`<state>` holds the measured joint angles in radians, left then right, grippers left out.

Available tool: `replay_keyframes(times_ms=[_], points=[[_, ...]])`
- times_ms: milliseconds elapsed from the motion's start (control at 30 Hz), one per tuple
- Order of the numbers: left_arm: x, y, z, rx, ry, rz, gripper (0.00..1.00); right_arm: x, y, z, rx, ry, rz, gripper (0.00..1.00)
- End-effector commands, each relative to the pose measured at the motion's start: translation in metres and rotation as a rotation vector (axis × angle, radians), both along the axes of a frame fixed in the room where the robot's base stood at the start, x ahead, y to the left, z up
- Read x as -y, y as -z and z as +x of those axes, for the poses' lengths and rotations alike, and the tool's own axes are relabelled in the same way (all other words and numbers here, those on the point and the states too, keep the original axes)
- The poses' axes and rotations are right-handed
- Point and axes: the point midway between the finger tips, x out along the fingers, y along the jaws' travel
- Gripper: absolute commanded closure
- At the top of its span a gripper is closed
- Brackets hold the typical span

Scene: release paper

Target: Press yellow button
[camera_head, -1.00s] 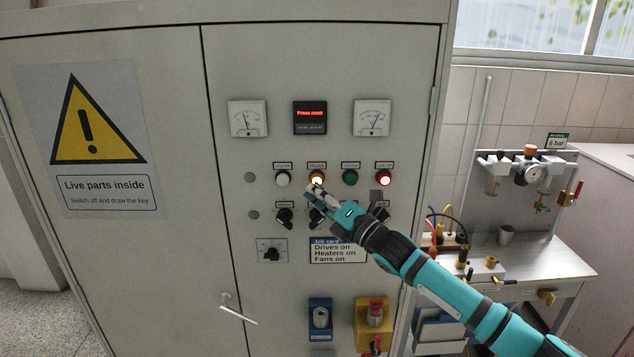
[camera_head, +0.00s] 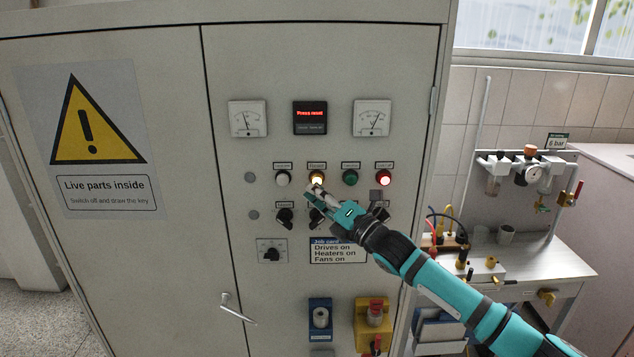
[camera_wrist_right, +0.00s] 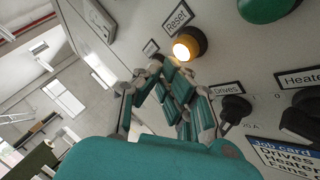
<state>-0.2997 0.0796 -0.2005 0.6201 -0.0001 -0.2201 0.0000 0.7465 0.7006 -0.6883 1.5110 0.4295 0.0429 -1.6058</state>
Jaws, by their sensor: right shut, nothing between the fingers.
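The yellow button (camera_head: 317,177) is lit and sits in the row of round lamps and buttons on the grey cabinet door. In the right wrist view the lit yellow button (camera_wrist_right: 186,46) stands out from the panel under a label reading "Reset". My right gripper (camera_head: 314,189) is shut and empty, its fingertips just below the button. In the wrist view the fingertips (camera_wrist_right: 162,64) are close to the button's lower edge; I cannot tell whether they touch it. My left gripper is not in view.
A green button (camera_head: 350,177) and a lit red lamp (camera_head: 384,177) are to the right, a white one (camera_head: 283,178) to the left. Black rotary knobs (camera_head: 284,217) sit below, partly behind my gripper. A small display (camera_head: 310,117) shows red text, "Press reset".

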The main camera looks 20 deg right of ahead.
Motion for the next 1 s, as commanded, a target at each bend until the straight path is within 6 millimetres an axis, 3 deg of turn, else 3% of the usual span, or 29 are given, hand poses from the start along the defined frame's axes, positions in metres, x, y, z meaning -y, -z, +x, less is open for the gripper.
replay_keyframes(times_ms=[1000], points=[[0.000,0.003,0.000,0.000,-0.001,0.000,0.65,0.003,-0.001,0.012,0.002,0.001,0.000,1.00]])
